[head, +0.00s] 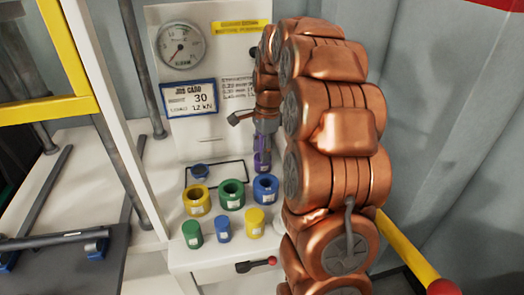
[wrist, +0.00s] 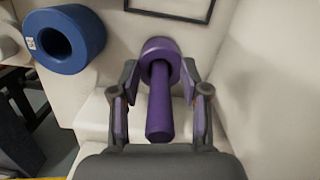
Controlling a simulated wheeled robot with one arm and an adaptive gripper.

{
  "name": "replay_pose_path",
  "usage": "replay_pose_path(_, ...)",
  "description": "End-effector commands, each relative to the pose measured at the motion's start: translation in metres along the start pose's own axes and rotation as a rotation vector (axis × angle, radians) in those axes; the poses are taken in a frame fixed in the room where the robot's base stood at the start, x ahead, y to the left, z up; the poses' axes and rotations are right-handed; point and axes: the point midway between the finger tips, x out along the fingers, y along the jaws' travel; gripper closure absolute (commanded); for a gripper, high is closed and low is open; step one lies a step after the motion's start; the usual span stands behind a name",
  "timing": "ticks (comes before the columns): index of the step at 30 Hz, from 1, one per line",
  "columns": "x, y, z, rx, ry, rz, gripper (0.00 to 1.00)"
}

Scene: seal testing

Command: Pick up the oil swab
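A purple rod (wrist: 159,112), which looks like the oil swab's handle, points toward the camera in the wrist view. Its far end sits in a thick purple ring (wrist: 160,48); what is inside the ring is hidden. My gripper (wrist: 160,78) has one finger on each side of the rod, with a visible gap on both sides. It is open and holds nothing. In the head view my gripper (head: 263,138) points down at the right end of the white worktop, with the purple swab (head: 262,160) below it, partly hidden by my arm.
A blue ring (head: 266,188), a green ring (head: 232,193) and a yellow ring (head: 197,200) stand close by on the worktop. Green (head: 192,235), blue (head: 223,229) and yellow (head: 255,222) cylinders stand in front. A gauge panel (head: 205,135) rises behind. A pale wall is close on the right.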

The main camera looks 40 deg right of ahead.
Motion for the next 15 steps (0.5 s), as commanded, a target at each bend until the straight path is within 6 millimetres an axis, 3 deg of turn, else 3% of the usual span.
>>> replay_pose_path(2, 0.0, 0.0, -0.0001, 0.0, 0.0, 0.0, 0.65)
replay_pose_path(12, -0.0001, 0.0, -0.0001, 0.0, 0.0, 0.0, 1.0)
replay_pose_path(15, -0.0001, 0.0, -0.0001, 0.0, 0.0, 0.0, 1.0)
